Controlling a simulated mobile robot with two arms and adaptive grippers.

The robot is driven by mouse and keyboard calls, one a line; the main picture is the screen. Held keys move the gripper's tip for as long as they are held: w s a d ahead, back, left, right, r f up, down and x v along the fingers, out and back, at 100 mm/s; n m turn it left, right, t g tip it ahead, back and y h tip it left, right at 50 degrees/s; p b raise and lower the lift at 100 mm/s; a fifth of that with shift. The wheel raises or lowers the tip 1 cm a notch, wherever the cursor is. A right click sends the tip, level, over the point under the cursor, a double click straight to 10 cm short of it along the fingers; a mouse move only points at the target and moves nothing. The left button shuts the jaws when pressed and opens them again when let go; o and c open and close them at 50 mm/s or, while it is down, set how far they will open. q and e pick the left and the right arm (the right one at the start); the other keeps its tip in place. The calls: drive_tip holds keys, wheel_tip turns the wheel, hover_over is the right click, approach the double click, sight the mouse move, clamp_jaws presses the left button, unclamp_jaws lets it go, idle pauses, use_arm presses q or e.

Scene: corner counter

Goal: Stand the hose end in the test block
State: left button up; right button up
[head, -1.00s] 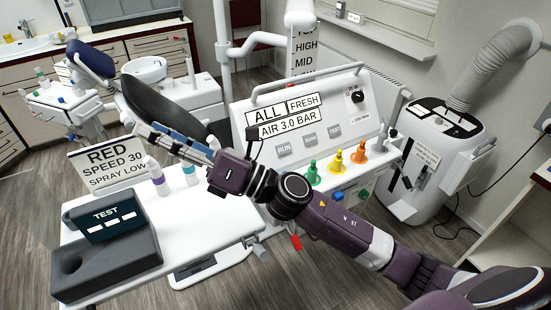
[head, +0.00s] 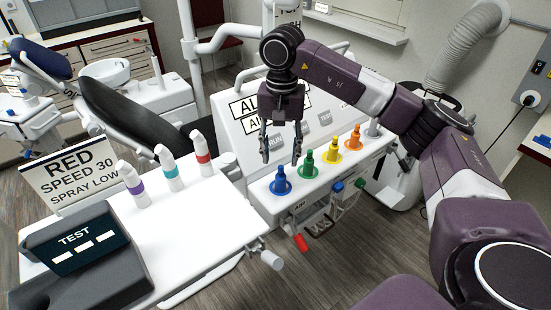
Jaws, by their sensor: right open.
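The test block (head: 118,284) is a dark grey block at the lower left on the white tray, with a sloped "TEST" panel (head: 75,242). No hole in it can be made out now. Coloured cone-shaped fittings stand in a row on the console ledge: blue (head: 282,182), green (head: 306,165), yellow (head: 333,152) and orange (head: 353,142). I cannot tell which part is the hose end. My right gripper (head: 280,155) points down, open and empty, in front of the console panel, above the blue and green fittings. It hides part of the panel's lettering. My left gripper is out of view.
A sign (head: 70,172) reads "RED SPEED 30 SPRAY LOW". A red-tipped part (head: 300,242) hangs below the console. The tray's middle is clear.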

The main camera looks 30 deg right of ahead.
sight(281, 166)
drive_tip(key=shift+d+f, duration=0.2)
drive_tip(key=shift+f, duration=0.1)
wheel_tip(281, 166, down, 6)
drive_tip(key=shift+s+r+p, duration=0.1)
drive_tip(key=shift+p, duration=1.05)
drive_tip(key=shift+a+f, duration=0.1)
drive_tip(key=shift+f, duration=0.5)
clamp_jaws()
drive_tip(key=shift+r+p, duration=1.7)
drive_tip(key=shift+r, duration=1.6)
drive_tip(key=shift+f, duration=0.1)
